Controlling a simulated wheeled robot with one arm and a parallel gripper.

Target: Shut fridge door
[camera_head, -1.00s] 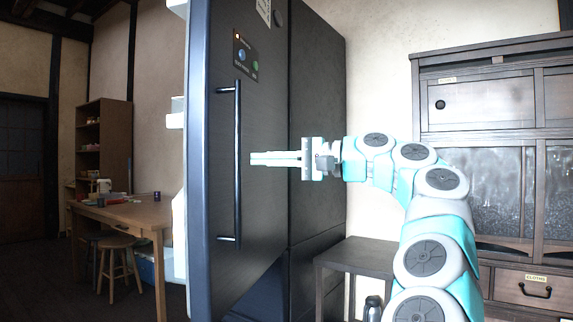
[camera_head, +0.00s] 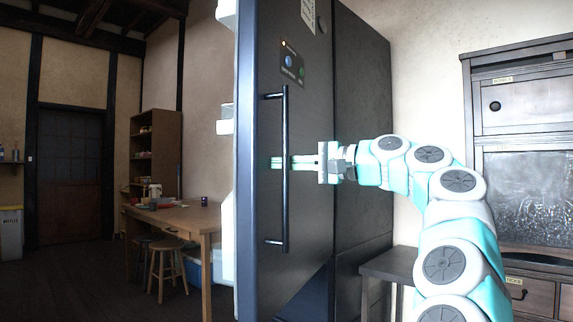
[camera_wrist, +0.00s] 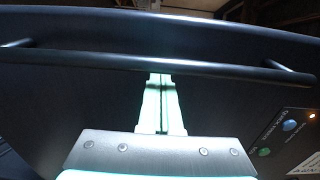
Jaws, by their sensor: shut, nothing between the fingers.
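The dark fridge door (camera_head: 266,200) stands open at an angle, its white inner shelves showing along its left edge. A long vertical bar handle (camera_head: 285,170) is fixed to its outer face. The dark fridge body (camera_head: 362,130) is behind it to the right. My gripper (camera_head: 275,163) is shut and empty, with its fingertips behind the handle bar, between bar and door face. In the wrist view the fingers (camera_wrist: 160,105) reach under the handle bar (camera_wrist: 150,62). I cannot tell whether they touch the bar or the door.
A wooden table (camera_head: 180,217) with stools (camera_head: 166,268) stands at the left, with a shelf unit (camera_head: 155,150) behind. A low dark table (camera_head: 390,268) and a tall cabinet (camera_head: 520,130) stand at the right. Open floor (camera_head: 80,285) lies at the lower left.

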